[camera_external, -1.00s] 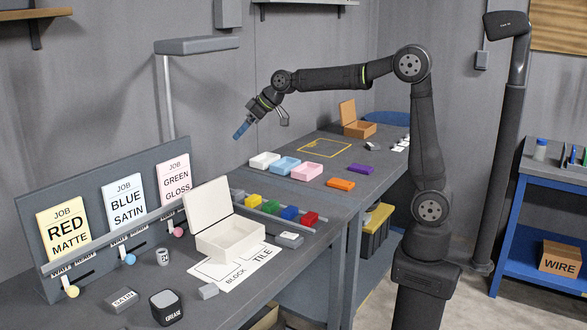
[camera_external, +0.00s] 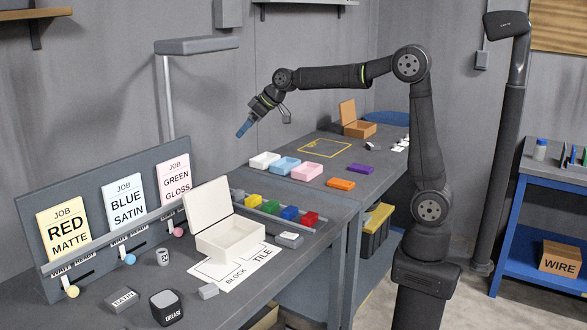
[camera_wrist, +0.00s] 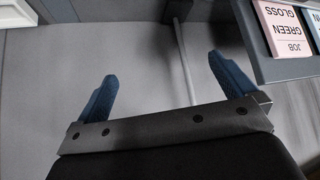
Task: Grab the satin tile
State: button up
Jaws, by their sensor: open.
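The satin tile (camera_external: 122,300) is a small grey block with a white label reading SATIN. It lies flat on the near end of the bench, left of the black GREASE container. My gripper (camera_external: 243,128) is open and empty, raised in the air in front of the grey wall, well above and beyond the tile. In the wrist view its blue fingers (camera_wrist: 165,85) are spread with nothing between them. The tile is not in the wrist view.
The GREASE container (camera_external: 166,307) stands right beside the tile. An open white box (camera_external: 230,238) sits by the BLOCK/TILE sheet (camera_external: 226,277). The job board (camera_external: 90,240) with three cards stands behind. A lamp post (camera_external: 169,95) rises left of my gripper.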

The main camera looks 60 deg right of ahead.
jog(key=c, duration=0.4)
jog(key=n+g+y, duration=0.3)
jog(key=n+g, duration=0.3)
jog(key=n, duration=0.5)
send_over(123, 296)
jog(key=s+d, duration=0.1)
jog(key=d, duration=0.3)
notch_tip(123, 296, down, 20)
jog(key=shift+d+f, duration=0.1)
jog(key=shift+f, duration=0.1)
jog(key=shift+x, duration=3.15)
